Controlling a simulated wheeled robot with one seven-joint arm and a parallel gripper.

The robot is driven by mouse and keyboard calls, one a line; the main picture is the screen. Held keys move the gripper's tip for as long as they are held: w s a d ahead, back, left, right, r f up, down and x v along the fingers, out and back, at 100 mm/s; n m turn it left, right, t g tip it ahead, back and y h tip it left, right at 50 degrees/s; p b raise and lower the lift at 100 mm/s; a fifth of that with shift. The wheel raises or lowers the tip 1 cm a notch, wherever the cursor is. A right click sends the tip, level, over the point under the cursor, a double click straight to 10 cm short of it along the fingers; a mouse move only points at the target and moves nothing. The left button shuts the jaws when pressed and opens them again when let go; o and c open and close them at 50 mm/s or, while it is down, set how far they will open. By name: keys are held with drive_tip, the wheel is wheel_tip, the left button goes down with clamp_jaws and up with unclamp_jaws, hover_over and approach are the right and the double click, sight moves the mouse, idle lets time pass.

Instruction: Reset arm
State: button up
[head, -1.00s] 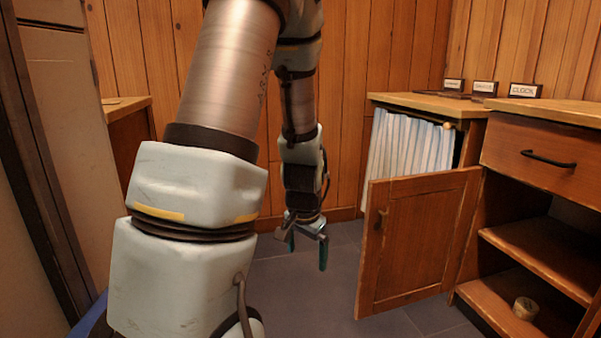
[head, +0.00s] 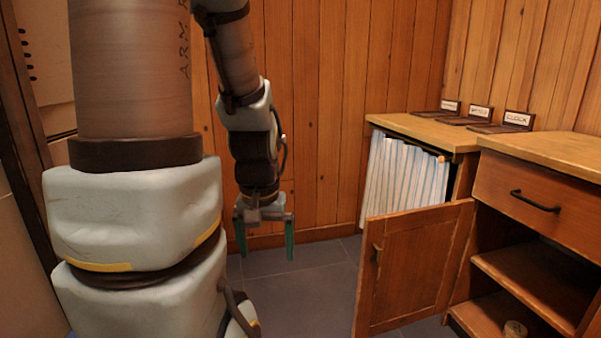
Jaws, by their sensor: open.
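My gripper (head: 265,236) hangs at the end of my arm, left of centre in the head view. Its two teal fingers point down and stand apart, with nothing between them. It is in front of the wooden wall and above the grey floor, clear of the furniture. My arm fills the left part of the view and hides what lies behind it.
A cabinet door (head: 413,264) stands open to the right of my gripper. Behind it hangs a striped curtain (head: 403,180). Labelled plates (head: 506,122) stand on the counter. Floor (head: 298,284) is free.

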wheel_tip(320, 180, up, 26)
drive_tip(key=p, duration=2.3)
drive_tip(key=shift+f, duration=0.15)
